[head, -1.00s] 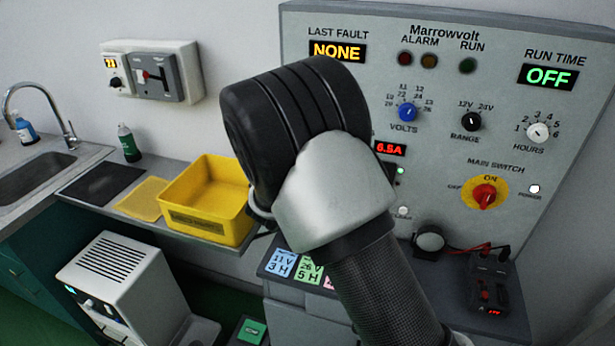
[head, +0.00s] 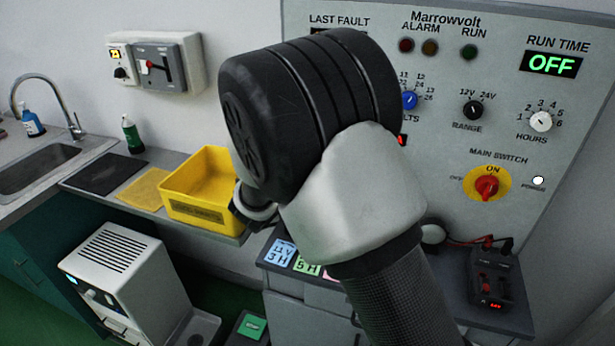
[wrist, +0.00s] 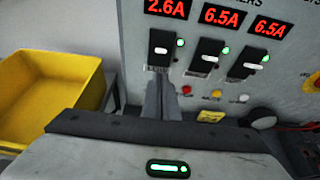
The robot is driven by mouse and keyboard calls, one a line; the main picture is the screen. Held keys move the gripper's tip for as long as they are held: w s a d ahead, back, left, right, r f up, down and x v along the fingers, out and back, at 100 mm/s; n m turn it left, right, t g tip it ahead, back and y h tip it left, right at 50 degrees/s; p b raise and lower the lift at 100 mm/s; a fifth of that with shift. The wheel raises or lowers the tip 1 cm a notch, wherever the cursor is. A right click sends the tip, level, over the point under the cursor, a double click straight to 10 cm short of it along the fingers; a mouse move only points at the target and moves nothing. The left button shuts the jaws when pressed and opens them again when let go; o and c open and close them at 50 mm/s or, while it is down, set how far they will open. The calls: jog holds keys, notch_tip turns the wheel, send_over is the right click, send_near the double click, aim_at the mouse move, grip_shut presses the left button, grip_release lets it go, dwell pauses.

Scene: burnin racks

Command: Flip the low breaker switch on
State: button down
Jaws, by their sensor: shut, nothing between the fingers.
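Three black breaker switches with white levers show side by side in the wrist view, under red readouts. The left breaker (wrist: 161,48) is under 2.6A; the middle breaker (wrist: 208,57) and right breaker (wrist: 242,64) are each under 6.5A. Each has a green lamp at its upper right. The lettering naming them is cut off, so I cannot read which is low. My gripper (wrist: 160,78) is shut and empty, its fingertips just below the left breaker in the picture. I cannot tell whether they touch it. In the head view my arm hides the breakers.
The grey panel carries a red main switch (head: 487,186) and several knobs. A yellow bin (head: 205,190) stands on the shelf left of the panel. Below the breakers are red, yellow and white buttons. A black device with red leads (head: 497,280) sits at right.

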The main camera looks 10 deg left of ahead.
jog(key=s+r, duration=0.3)
jog(key=shift+s+a+r, duration=0.2)
jog(key=shift+a+r, duration=0.15)
jog(key=shift+r, duration=0.05)
jog(key=s+d+r+m+g+h, duration=0.1)
jog(key=s+d+r+m+g, duration=0.2)
jog(key=d+m, duration=0.4)
jog(key=s+d+r+m+g+h+p, duration=0.15)
jog(key=s+d+m, duration=0.25)
jog(key=d, duration=0.6)
jog(key=s+d+r+m+g+h, duration=0.1)
jog(key=s+d+r+m+g, duration=0.1)
jog(key=s+d+r+m, duration=0.35)
jog(key=s+d+m+y, duration=0.1)
jog(key=s+m+y, duration=0.2)
jog(key=s+m, duration=0.5)
jog(key=s+d+r+m+g+y, duration=0.1)
jog(key=s+d+m+y, duration=0.1)
jog(key=s+m, duration=0.7)
jog(key=shift+s+y+p, duration=0.15)
jog(key=shift+y+p, duration=0.25)
jog(key=shift+y, duration=0.15)
jog(key=shift+g, duration=0.25)
